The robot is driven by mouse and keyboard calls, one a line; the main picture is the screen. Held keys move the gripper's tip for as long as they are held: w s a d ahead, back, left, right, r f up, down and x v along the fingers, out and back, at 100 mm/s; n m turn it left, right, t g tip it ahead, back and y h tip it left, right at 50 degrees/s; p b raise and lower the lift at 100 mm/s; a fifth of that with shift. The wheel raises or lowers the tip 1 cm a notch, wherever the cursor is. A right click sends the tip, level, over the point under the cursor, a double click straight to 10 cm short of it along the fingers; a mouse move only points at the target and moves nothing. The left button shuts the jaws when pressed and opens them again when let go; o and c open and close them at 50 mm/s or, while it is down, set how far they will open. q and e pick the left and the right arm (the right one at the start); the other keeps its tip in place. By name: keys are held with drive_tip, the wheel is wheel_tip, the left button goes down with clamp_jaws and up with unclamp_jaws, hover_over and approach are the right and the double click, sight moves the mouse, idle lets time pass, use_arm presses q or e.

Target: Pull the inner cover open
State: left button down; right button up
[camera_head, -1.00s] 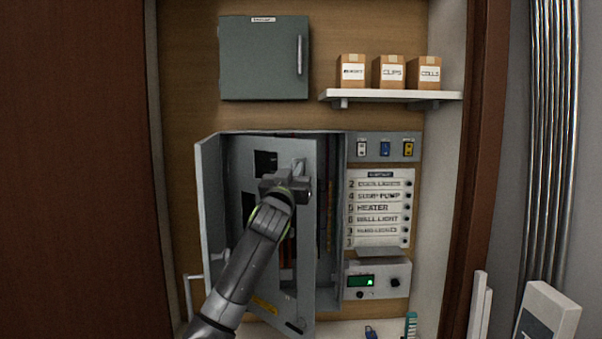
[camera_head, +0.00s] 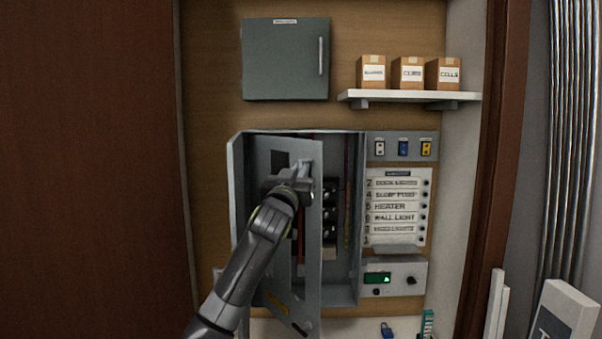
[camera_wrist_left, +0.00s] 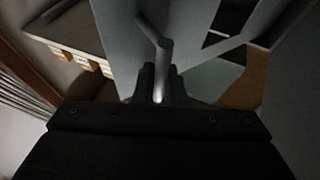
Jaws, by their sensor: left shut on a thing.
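The grey inner cover (camera_head: 314,235) stands swung partly out of the wall box (camera_head: 342,292), hinged at its left side. Behind its free edge, dark breakers and wires show inside the box. My left gripper (camera_head: 300,186) is at the upper part of the cover near its free edge, shut on the cover's handle. In the left wrist view the handle (camera_wrist_left: 153,32) is a bent grey bar that runs down between the fingers (camera_wrist_left: 158,88). My arm hides part of the cover's lower left. My right gripper is in neither view.
The box's outer door (camera_head: 237,190) stands open at the left. To the right are a switch strip (camera_head: 403,147), a label panel (camera_head: 397,205) and a meter with a green display (camera_head: 377,278). A shelf (camera_head: 410,96) with cartons and a green cabinet (camera_head: 285,60) are above.

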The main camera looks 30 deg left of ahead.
use_arm(q)
drive_tip(key=c, duration=1.8)
unclamp_jaws()
drive_tip(key=shift+s+r, duration=0.15)
drive_tip(key=shift+r, duration=0.3)
drive_tip(key=o, duration=0.3)
drive_tip(key=shift+a+f, duration=0.15)
drive_tip(key=shift+a, duration=0.25)
drive_tip(key=shift+d, duration=0.1)
drive_tip(key=shift+d, duration=0.1)
drive_tip(key=shift+f, duration=0.1)
drive_tip(key=b+v, duration=0.7)
drive_tip(key=v, duration=1)
drive_tip(key=shift+f, duration=0.25)
drive_tip(key=shift+c, duration=0.4)
